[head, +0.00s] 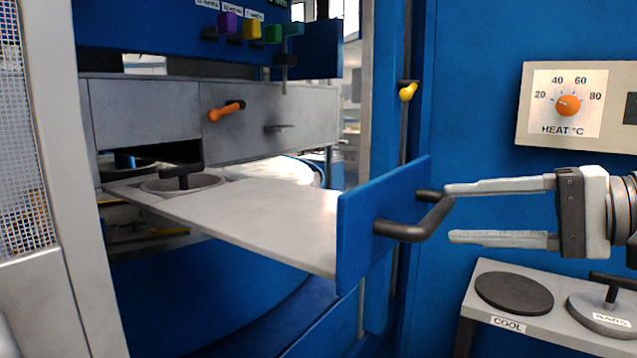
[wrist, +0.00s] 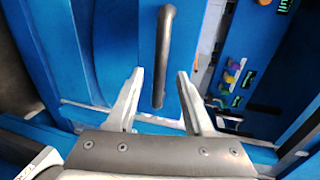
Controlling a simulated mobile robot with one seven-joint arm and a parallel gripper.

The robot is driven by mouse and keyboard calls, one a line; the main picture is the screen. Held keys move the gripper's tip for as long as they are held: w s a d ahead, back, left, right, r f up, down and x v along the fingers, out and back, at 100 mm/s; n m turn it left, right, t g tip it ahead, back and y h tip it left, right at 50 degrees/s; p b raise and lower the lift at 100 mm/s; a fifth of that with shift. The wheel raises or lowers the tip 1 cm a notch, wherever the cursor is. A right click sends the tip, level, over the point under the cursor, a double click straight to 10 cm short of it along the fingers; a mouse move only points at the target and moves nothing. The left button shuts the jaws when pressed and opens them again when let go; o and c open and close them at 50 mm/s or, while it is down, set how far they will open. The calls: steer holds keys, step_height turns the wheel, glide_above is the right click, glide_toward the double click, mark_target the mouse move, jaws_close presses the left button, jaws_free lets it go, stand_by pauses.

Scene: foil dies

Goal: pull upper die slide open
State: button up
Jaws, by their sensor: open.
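The die slide is a flat grey plate (head: 250,215) with a blue front panel (head: 375,220), and it sticks far out of the press. A dark bar handle (head: 405,231) is on the panel; it also shows in the wrist view (wrist: 165,45). A round grey die with a dark knob (head: 182,180) sits at the plate's inner end. My gripper (head: 448,213) is open, its fingertips right at the handle's outer end. In the wrist view the handle lies between the two fingers (wrist: 160,74); I cannot tell whether either finger touches it.
A grey housing with an orange lever (head: 226,110) is above the slide. A heat dial (head: 568,104) is on the blue wall at right. Below it a shelf (head: 490,325) marked COOL holds a dark disc (head: 513,293) and a grey weight-like die (head: 600,312).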

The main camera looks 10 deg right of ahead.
steer(key=p+v, duration=0.2)
steer(key=v, duration=1.1)
steer(key=shift+d, duration=0.2)
steer(key=shift+s, duration=0.1)
steer(key=w+a+f+n+g+h, duration=0.15)
steer(key=a+f+n+h, duration=0.35)
steer(key=a+f, duration=0.55)
steer(key=w+a+f+n+g+h, duration=0.1)
steer(key=a+f+n+g+h, duration=0.2)
steer(key=a+f+h, duration=0.7)
steer(key=d+r+y+p, duration=0.3)
steer(key=r+p, duration=0.9)
steer(key=p, duration=0.4)
steer(key=shift+r, duration=0.35)
